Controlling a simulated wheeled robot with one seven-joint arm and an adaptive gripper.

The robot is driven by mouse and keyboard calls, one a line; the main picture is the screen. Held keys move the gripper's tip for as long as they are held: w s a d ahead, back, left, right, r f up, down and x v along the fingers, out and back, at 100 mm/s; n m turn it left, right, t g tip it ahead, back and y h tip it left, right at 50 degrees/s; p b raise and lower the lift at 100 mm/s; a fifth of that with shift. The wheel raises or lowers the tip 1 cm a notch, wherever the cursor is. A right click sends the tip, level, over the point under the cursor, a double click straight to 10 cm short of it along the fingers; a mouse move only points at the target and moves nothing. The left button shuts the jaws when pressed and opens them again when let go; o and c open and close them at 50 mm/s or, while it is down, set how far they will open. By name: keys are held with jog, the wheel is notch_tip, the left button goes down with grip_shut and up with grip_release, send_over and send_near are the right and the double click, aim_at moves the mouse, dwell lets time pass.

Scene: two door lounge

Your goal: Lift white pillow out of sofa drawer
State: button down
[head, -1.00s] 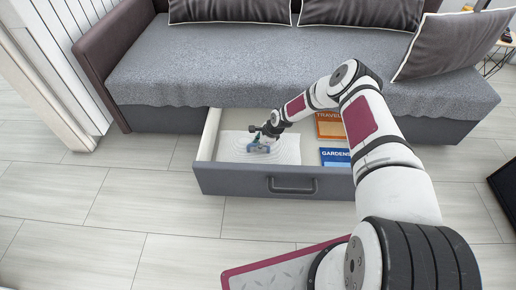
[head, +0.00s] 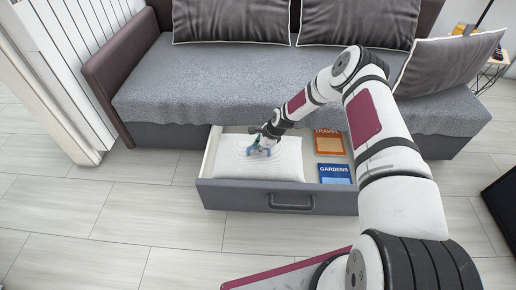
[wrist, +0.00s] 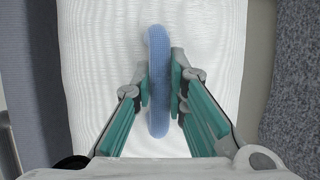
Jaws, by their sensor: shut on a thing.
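The white pillow (head: 276,170) is at the left part of the open sofa drawer (head: 275,197). A blue handle-like piece (wrist: 158,120) stands up from the pillow's middle. My gripper (head: 259,147) is shut on this blue piece, with one finger on each side in the wrist view (wrist: 160,80). The pillow's near edge shows at about the top of the drawer front, so it looks raised from the drawer floor. How far it is clear of the drawer walls I cannot tell.
An orange travel book (head: 329,144) and a blue gardens book (head: 335,173) lie in the drawer's right part. The grey sofa seat (head: 220,80) overhangs the drawer's back. The floor (head: 120,215) in front and to the left is clear.

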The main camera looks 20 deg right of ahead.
jog(key=shift+s+a+r+p, duration=0.1)
jog(key=shift+s+r+p, duration=0.1)
jog(key=shift+r+p, duration=0.45)
jog(key=shift+s+r+p, duration=0.15)
jog(key=shift+r+p, duration=0.25)
jog(key=shift+r, duration=0.35)
jog(key=shift+r+p, duration=5.65)
jog(key=shift+r, duration=5.35)
jog(key=s+a+r+p, duration=0.3)
jog(key=s+r+p, duration=0.6)
jog(key=r+p, duration=0.4)
jog(key=shift+s+r, duration=0.25)
jog(key=shift+r, duration=0.25)
